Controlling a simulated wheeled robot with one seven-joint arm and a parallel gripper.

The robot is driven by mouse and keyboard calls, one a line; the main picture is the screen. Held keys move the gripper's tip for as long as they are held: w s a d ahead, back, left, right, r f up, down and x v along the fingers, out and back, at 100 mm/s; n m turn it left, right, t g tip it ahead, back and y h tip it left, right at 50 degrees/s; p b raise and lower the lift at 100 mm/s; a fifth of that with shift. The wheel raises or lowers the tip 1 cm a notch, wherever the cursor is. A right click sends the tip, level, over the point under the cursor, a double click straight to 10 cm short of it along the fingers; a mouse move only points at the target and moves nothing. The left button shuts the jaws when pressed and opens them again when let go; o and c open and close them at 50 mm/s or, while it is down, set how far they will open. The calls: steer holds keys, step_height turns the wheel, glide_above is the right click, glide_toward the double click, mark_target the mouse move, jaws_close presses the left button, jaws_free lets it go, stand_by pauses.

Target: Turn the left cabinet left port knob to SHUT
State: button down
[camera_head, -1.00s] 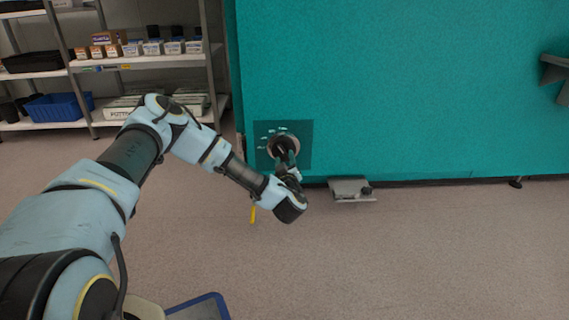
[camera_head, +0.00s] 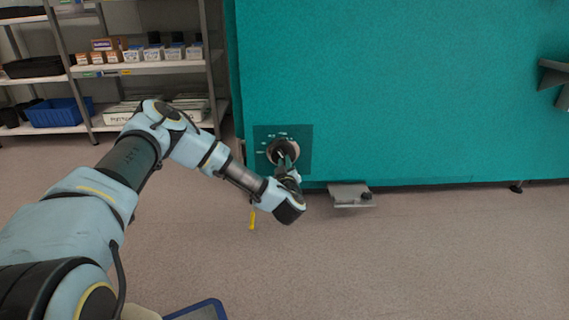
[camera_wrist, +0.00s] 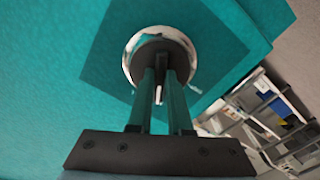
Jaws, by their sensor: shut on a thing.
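The teal cabinet (camera_head: 400,90) has a darker square port plate (camera_head: 304,136) low on its left side, with small pale marks around a round port knob (camera_head: 270,151). The knob has a bright metal rim and a dark centre; it fills the upper middle of the wrist view (camera_wrist: 133,50). My gripper (camera_head: 284,158) reaches the knob from the front. In the wrist view my gripper's fingers (camera_wrist: 160,82) are shut on the knob's grip part, which lies mostly hidden between them. The lettering of the marks is too small to read, so the knob's setting cannot be told.
A grey step-like bracket (camera_head: 349,194) sticks out at the cabinet's bottom edge, right of the port. A shelf rack (camera_head: 150,68) with boxes and a blue bin (camera_head: 55,111) stands at the left. The floor (camera_head: 420,260) in front is clear.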

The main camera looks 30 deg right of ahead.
steer(key=shift+r+n+p, duration=0.1)
steer(key=shift+n+p, duration=1.05)
steer(key=shift+n, duration=0.25)
steer(key=n+p, duration=0.2)
steer(key=n, duration=0.1)
steer(key=shift+r, duration=0.1)
steer(key=n+p, duration=0.1)
steer(key=n, duration=0.5)
steer(key=shift+p, duration=0.35)
steer(key=c, duration=0.8)
jaws_free()
steer(key=shift+c, duration=0.2)
steer(key=p+v, duration=0.3)
steer(key=v, duration=0.8)
steer(key=shift+p, duration=0.4)
